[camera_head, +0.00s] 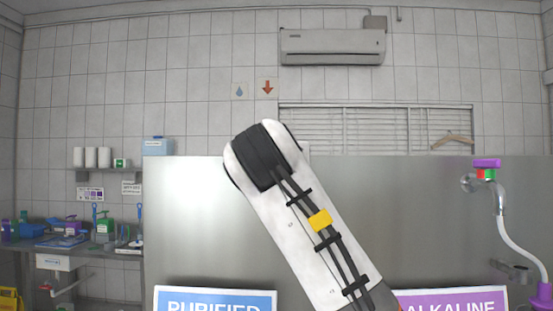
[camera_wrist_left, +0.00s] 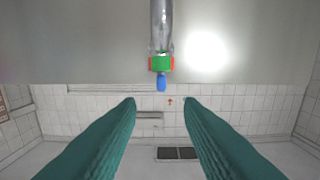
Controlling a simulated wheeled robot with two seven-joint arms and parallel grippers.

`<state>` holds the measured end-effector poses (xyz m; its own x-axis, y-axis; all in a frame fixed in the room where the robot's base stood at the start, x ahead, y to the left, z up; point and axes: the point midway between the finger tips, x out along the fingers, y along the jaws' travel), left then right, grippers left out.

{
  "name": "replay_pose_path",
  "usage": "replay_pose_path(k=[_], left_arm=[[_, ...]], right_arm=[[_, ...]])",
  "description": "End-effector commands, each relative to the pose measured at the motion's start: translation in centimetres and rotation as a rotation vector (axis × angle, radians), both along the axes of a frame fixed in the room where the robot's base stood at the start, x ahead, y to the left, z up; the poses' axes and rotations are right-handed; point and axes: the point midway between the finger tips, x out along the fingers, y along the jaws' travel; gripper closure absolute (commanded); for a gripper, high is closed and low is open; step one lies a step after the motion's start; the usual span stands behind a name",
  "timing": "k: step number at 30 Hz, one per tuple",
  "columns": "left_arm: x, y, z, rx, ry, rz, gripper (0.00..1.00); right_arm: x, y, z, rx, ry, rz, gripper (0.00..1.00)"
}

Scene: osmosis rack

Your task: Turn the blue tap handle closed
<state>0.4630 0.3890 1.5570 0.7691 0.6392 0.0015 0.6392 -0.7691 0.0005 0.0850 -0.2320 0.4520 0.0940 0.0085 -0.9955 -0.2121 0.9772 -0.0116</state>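The blue tap handle (camera_wrist_left: 161,83) shows in the left wrist view, at the end of a green and red collar (camera_wrist_left: 160,63) on a metal tap (camera_wrist_left: 161,25). My left gripper (camera_wrist_left: 160,101) is open, with its two dark green fingers wide apart and nothing between the tips. The handle appears centred in the picture just above the gap between the fingertips, apart from both; its distance beyond them is hard to tell. In the head view the blue handle is not visible, and one of my arm links covers the middle of the panel. My right gripper is in neither view.
A large grey metal panel (camera_head: 190,220) bears a blue "PURIFIED" sign (camera_head: 215,303) and a purple "ALKALINE" sign (camera_head: 452,303). A second tap with a purple handle (camera_head: 487,163) and a white hose (camera_head: 520,247) stands at right. A cluttered bench (camera_head: 75,250) is at far left.

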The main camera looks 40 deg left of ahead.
Motion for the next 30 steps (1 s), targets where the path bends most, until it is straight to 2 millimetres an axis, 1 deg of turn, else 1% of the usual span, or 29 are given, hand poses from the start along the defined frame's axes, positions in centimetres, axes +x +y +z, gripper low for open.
replay_pose_path(k=[1,6,12,15,21,29,30], left_arm=[[0.7,0.7,0.3,-0.002,0.005,0.004,0.66],[3.3,2.9,0.4,-0.001,0.007,0.006,0.66],[6.1,5.3,0.4,-0.001,0.004,0.007,0.66],[7.1,6.1,0.3,0.0,0.004,0.007,0.66],[8.0,6.9,0.0,-0.001,0.002,0.007,0.66],[8.1,6.9,-0.1,-0.001,0.001,0.007,0.66],[8.1,6.9,-0.1,-0.001,0.001,0.007,0.73]], right_arm=[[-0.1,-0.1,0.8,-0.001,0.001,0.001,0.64],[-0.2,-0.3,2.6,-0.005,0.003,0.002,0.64],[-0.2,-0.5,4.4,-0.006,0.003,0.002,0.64],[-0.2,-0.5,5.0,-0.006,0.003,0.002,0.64],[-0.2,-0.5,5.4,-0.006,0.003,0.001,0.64],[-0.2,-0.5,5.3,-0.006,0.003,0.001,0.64],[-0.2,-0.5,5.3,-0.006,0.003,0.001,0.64]])
